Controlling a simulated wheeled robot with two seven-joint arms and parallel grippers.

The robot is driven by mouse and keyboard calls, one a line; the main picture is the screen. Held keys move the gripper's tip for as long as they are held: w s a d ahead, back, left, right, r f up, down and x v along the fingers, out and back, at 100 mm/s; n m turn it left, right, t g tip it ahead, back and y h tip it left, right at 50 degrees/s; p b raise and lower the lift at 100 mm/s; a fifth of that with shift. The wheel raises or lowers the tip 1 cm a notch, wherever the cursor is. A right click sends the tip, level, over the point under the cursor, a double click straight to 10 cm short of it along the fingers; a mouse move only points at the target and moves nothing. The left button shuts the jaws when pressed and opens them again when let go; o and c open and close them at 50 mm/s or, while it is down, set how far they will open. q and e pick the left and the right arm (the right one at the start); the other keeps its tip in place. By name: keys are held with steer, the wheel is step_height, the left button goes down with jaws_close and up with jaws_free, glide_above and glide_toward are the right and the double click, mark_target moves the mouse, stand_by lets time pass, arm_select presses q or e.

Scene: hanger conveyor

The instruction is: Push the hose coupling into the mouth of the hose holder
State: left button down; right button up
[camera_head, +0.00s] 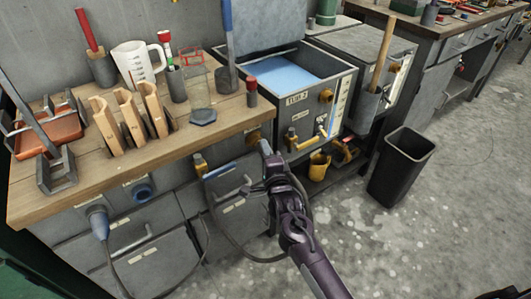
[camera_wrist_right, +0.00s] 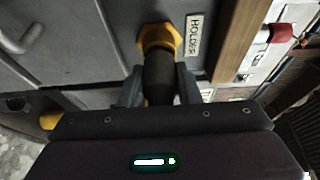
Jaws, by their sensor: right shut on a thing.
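My right gripper (camera_head: 266,160) is at the front of the wooden bench, near its right end. It is shut on the hose coupling (camera_head: 265,147), whose grey end points at the bench front. In the right wrist view the dark coupling (camera_wrist_right: 158,78) sits between the two fingers (camera_wrist_right: 158,92). Its far end meets the yellow hexagonal hose holder (camera_wrist_right: 158,38), beside a label reading HOLDER. The holder (camera_head: 254,138) shows small in the head view. How deep the coupling sits in the mouth is hidden. My left gripper is not in view.
The hose (camera_head: 214,222) hangs in a loop below my gripper. A yellow fitting (camera_head: 200,163) is on the bench front to the left. To the right are a water tub (camera_head: 340,87) with yellow taps and a black bin (camera_head: 403,165).

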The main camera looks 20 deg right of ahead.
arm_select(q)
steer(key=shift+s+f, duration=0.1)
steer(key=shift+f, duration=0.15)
arm_select(e)
steer(key=shift+w+a+r, duration=0.1)
steer(key=shift+w+a, duration=0.1)
steer(key=shift+w, duration=0.25)
steer(key=o, duration=0.7)
steer(key=shift+o, duration=0.2)
steer(key=o, duration=0.6)
steer(key=shift+c, duration=0.2)
steer(key=shift+s+f, duration=0.25)
steer(key=shift+s, duration=0.3)
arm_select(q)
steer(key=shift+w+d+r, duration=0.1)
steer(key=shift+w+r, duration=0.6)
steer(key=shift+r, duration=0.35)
arm_select(e)
steer(key=s, duration=0.6)
steer(key=shift+s+r, duration=0.15)
steer(key=shift+s, duration=0.2)
